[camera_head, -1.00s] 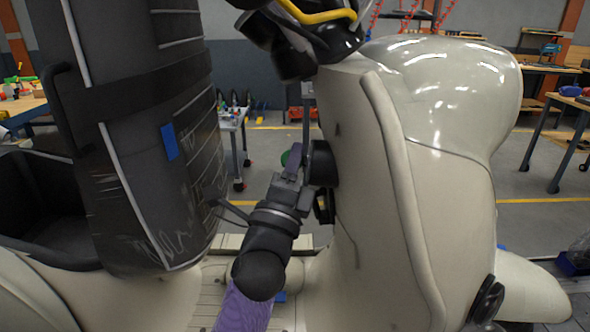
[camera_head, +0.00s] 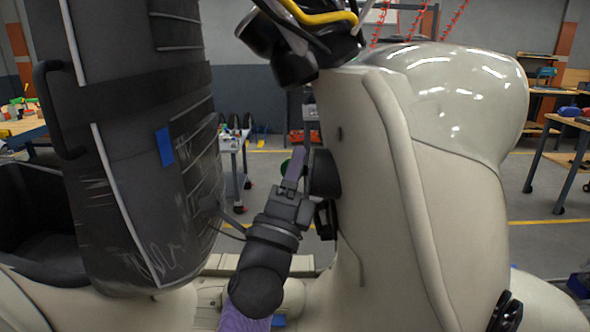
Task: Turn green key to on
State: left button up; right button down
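The green key (camera_head: 285,166) is a small green patch behind my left gripper, mostly hidden by it. A round black knob-like lock housing (camera_head: 323,172) sticks out of the left side of the cream scooter front (camera_head: 375,200), just right of the gripper. My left gripper (camera_head: 296,165) comes up from below, with its purple-grey finger upright beside the housing and in front of the green patch. Only one finger shows clearly, so its opening and any grip on the key cannot be told. My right gripper is not in view.
A dark scooter seat (camera_head: 145,150) with a blue patch stands close on the left. Black handlebar parts with a yellow cable (camera_head: 315,16) hang above the gripper. Workbenches (camera_head: 560,130) stand far behind.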

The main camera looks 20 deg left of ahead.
pick_arm(q)
jog(key=shift+f, duration=0.1)
jog(key=b+v, duration=0.1)
jog(key=v, duration=0.8)
jog(key=shift+s+f+b, duration=0.2)
jog(key=shift+s+b, duration=0.1)
jog(key=shift+s, duration=0.1)
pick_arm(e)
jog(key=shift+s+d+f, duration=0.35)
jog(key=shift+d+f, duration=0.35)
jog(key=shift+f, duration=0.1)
pick_arm(q)
jog(key=b+v, duration=0.3)
jog(key=v, duration=0.3)
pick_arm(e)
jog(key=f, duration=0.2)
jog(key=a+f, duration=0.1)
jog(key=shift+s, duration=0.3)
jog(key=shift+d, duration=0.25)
